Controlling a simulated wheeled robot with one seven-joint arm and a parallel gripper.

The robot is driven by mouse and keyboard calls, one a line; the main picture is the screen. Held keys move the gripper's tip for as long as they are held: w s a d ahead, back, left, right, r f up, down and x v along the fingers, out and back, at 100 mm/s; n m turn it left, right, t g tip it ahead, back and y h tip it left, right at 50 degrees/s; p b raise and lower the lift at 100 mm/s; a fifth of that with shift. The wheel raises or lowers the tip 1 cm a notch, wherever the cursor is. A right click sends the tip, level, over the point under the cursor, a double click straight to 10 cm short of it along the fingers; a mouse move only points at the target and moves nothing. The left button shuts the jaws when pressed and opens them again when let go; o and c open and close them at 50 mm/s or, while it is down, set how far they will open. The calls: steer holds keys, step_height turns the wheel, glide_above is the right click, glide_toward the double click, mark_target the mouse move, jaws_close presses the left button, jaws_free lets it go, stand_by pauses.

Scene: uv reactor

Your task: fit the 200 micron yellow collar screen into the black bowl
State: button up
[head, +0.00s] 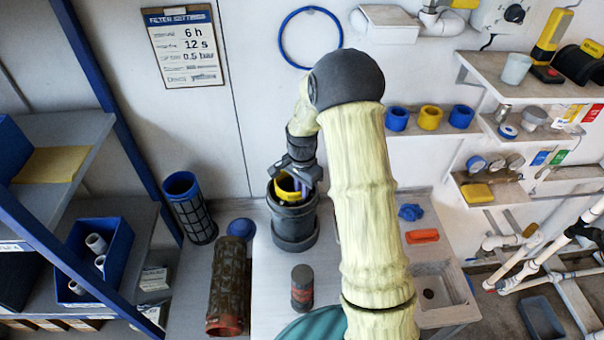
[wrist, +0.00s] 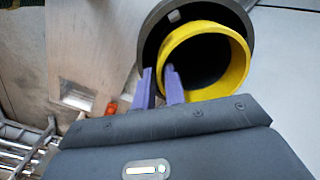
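The black bowl (head: 295,235) stands upright on the bench, and its dark rim (wrist: 150,35) shows in the wrist view. The yellow collar screen (head: 288,190) is at the bowl's mouth, with its upper part above the rim. In the wrist view the yellow collar (wrist: 238,62) lies off-centre over the bowl's opening. My gripper (wrist: 160,85) has one purple finger inside the collar and one outside, with the collar wall between them; it looks shut on that wall. In the head view my gripper (head: 293,178) is right above the bowl. How deep the collar sits is hidden.
A blue-topped mesh cartridge (head: 195,215) and a brown fouled cartridge (head: 229,290) are left of the bowl. A small dark cylinder (head: 302,288) stands in front. An orange block (head: 422,236) and a sink (head: 432,290) are at right. Spare collars (head: 430,117) sit on the wall shelf.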

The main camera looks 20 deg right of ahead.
step_height(320, 180, up, 8)
steer(key=shift+f+b, duration=0.1)
steer(key=shift+b, duration=0.9)
steer(key=s+a+n+t, duration=0.1)
steer(key=s+n, duration=0.5)
steer(key=s, duration=0.4)
steer(key=s+a+r+n+t, duration=0.1)
steer(key=s+n, duration=0.4)
steer(key=s, duration=0.5)
steer(key=shift+s+r+n+t, duration=0.2)
steer(key=shift+r+n+t, duration=0.1)
steer(key=shift+n, duration=0.1)
